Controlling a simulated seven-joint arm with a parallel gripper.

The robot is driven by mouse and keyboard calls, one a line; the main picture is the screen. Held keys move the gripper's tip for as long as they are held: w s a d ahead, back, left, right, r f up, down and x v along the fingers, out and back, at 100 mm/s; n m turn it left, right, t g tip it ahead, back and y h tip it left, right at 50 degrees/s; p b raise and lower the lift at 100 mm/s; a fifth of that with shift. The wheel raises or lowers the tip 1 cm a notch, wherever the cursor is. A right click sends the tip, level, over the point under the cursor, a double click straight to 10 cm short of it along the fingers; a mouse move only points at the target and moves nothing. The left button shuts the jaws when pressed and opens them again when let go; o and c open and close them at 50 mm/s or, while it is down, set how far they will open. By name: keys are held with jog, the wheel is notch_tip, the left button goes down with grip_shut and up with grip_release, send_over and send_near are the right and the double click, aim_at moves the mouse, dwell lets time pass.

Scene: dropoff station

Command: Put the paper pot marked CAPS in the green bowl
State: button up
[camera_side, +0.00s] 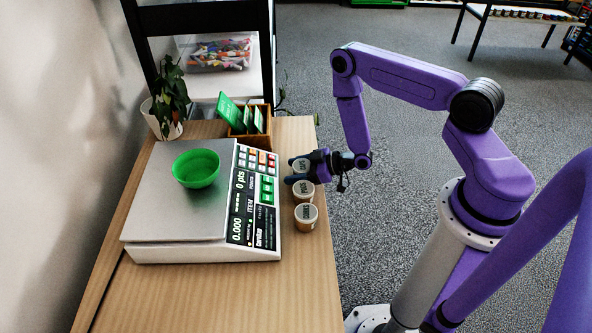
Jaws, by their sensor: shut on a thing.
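Three small paper pots stand in a row along the right edge of the wooden table. The far pot (301,164) is partly hidden by my gripper (294,173), which is shut on it. Dark lettering shows on its top, too small to read surely as CAPS. The middle pot (304,194) is just in front of my gripper. The green bowl (196,168) sits upright on the scale's metal plate, left of my gripper, and looks empty.
The scale (150,215), with its keypad side facing the pots, fills the table's (290,290) middle. A wooden box with green cards (251,120) stands behind it. A potted plant (168,105) is at back left. A clear bin (217,55) stands farther back.

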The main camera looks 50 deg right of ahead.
jog(key=shift+f, duration=0.2)
jog(key=o, duration=1.2)
jog(key=f+v, duration=0.1)
jog(key=v, duration=1.6)
jog(key=w+a+r+n+g+h, duration=0.2)
jog(key=a+r+n+g+h, duration=0.35)
jog(key=a+r+g, duration=0.45)
jog(key=shift+g+h, duration=0.6)
jog(key=shift+h, duration=0.15)
jog(key=s+a+r, duration=0.1)
jog(key=s+r, duration=0.4)
jog(key=s, duration=0.1)
jog(key=s+a+r, duration=0.1)
jog(key=s+r, duration=0.4)
jog(key=s, duration=0.1)
jog(key=s+a+r, duration=0.1)
jog(key=s+r, duration=0.4)
jog(key=s, duration=0.1)
jog(key=shift+s+a+r, duration=0.15)
jog(key=shift+s+a, duration=0.05)
jog(key=shift+s, duration=0.1)
